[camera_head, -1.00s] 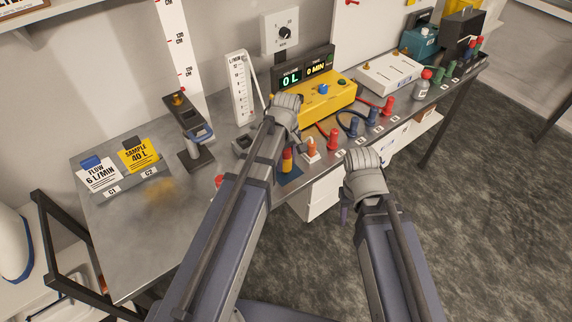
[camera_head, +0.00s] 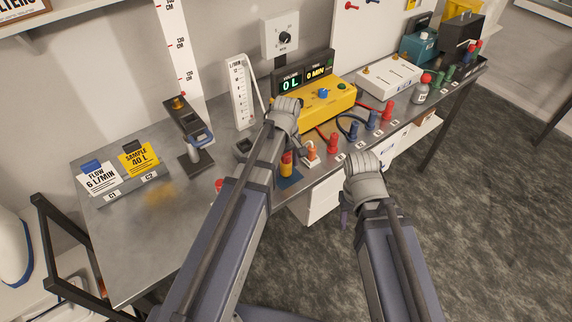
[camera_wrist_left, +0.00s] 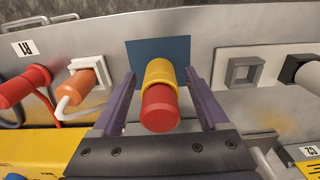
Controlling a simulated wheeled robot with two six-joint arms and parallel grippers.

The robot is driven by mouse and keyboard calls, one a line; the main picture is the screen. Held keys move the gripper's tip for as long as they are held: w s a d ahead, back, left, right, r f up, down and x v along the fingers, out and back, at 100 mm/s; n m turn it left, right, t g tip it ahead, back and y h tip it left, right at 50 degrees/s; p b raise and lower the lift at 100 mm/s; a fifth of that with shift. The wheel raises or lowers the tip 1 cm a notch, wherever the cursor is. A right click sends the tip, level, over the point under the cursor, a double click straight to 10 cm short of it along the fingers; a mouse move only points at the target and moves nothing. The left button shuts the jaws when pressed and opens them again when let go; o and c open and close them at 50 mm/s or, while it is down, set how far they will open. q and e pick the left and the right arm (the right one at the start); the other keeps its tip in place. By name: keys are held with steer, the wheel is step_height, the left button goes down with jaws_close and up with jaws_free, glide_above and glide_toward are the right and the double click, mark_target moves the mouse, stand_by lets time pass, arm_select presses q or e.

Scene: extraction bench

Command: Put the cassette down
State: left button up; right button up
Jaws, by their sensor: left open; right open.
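The cassette (camera_head: 286,164), a short cylinder with a red part and a yellow part, stands on a small blue pad (camera_head: 292,179) near the bench's front edge. In the left wrist view the cassette (camera_wrist_left: 161,100) is between the two purple fingers of my left gripper (camera_wrist_left: 160,78), with a visible gap on each side. My left gripper is open; its fingers are mostly hidden in the head view. The blue pad (camera_wrist_left: 143,52) shows behind the cassette. My right gripper (camera_head: 344,214) is open and empty in front of the bench edge, mostly hidden by its wrist.
A white holder with an orange plug (camera_head: 311,152) is close beside the cassette. The yellow pump box (camera_head: 325,98) is behind it. A square grey socket (camera_wrist_left: 244,70) is on the other side. A clamp stand (camera_head: 189,135) and cards rest at left. Bare bench (camera_head: 150,235) lies at front left.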

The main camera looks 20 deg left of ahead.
arm_select(q)
step_height(320, 180, up, 12)
steer(key=p, duration=1.1)
steer(key=shift+r+p, duration=0.1)
steer(key=shift+p, duration=0.3)
steer(key=s+d+m+y, duration=0.1)
steer(key=s+d+m, duration=0.9)
steer(key=s+m, duration=0.4)
steer(key=shift+s+d, duration=0.2)
steer(key=shift+d, duration=0.05)
